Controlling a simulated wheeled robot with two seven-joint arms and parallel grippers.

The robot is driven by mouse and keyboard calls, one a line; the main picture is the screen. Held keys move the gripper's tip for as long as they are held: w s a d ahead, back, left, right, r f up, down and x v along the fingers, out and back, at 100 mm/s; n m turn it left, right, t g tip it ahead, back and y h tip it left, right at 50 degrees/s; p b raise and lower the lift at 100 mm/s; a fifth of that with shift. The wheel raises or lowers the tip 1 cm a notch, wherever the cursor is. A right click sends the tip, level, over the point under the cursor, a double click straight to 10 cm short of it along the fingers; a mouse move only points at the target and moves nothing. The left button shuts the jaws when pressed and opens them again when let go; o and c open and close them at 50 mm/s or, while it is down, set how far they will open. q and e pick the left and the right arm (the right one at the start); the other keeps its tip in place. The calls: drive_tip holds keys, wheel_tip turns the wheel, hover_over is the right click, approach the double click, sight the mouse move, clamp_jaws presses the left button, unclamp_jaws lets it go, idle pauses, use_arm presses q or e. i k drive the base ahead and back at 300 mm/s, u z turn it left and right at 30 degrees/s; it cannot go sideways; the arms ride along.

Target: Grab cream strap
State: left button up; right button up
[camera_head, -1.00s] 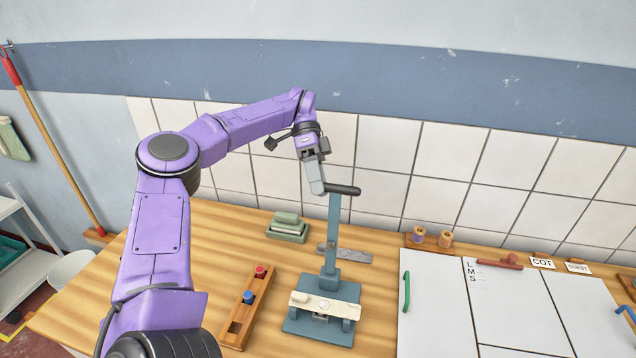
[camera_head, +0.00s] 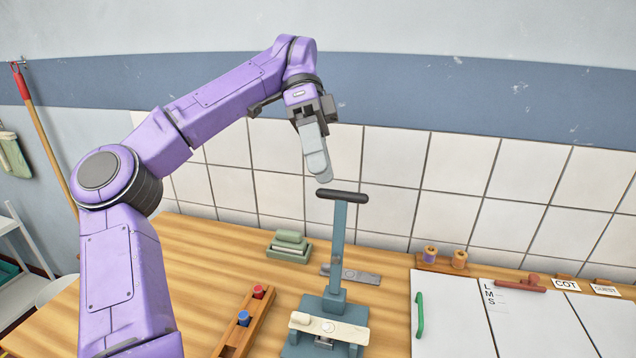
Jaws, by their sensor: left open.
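A cream strip, which looks like the cream strap (camera_head: 340,330), lies across the front of a blue-grey lever press (camera_head: 337,270) on the wooden bench. The press has an upright lever with a dark crossbar handle (camera_head: 345,197). My left gripper (camera_head: 319,172) points down just above the left end of that handle, well above the strip. It is open and nothing shows in it; its fingers overlap from this angle. My right gripper is not in view.
A wooden holder (camera_head: 235,336) with red and blue pegs stands left of the press. Green folded pads (camera_head: 289,243) and a grey flat plate (camera_head: 351,274) lie behind. White boards (camera_head: 455,318) with a green handle (camera_head: 420,314) fill the right. A tiled wall closes the back.

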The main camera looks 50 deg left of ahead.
sight(299, 321)
drive_tip(key=k, duration=2)
